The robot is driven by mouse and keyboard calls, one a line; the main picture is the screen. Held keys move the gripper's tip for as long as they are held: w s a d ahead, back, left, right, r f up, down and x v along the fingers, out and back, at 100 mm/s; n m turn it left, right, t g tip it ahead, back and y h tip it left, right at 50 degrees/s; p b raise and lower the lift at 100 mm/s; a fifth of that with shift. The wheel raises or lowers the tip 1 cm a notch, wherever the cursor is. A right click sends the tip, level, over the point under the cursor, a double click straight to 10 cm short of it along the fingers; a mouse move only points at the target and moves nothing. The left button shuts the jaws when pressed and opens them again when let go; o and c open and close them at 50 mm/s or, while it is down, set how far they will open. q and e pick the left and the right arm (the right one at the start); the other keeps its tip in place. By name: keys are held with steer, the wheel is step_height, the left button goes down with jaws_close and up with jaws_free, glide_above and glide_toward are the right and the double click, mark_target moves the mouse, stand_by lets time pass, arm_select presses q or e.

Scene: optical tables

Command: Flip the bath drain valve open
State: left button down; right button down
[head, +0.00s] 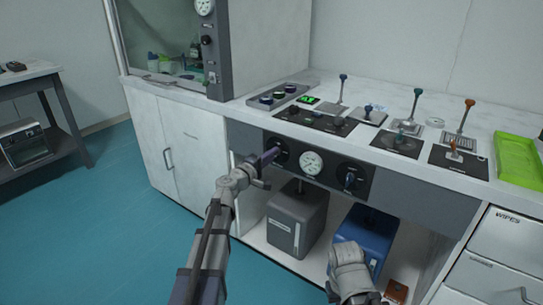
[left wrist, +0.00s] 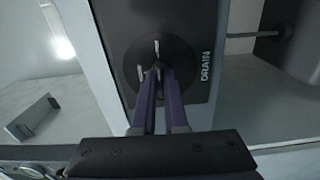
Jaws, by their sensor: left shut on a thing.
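The drain valve is a round black dial (left wrist: 180,52) on a dark panel, with the word DRAIN beside it in the left wrist view. It has small pale marks on its face. My left gripper (left wrist: 157,78) has its purple fingers close together on the valve's small handle at the dial's middle. The handle is mostly hidden between the fingers. In the head view my left gripper (head: 270,157) reaches the left end of the front panel (head: 328,178) and covers part of the valve. Part of my right arm shows low in the head view, but its fingers do not.
A white gauge (head: 312,162) and another dark valve knob (head: 349,178) sit to the right on the panel. Below stand a grey box (head: 297,222) and a blue box (head: 364,238). Levers and a green tray (head: 517,160) are on the bench top.

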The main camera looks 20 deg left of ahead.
arm_select(q)
steer(key=c, duration=1)
jaws_free()
steer(key=shift+o, duration=0.2)
steer(key=shift+s, duration=0.15)
steer(key=v, duration=0.7)
steer(key=shift+s, duration=0.25)
steer(key=shift+a, duration=0.1)
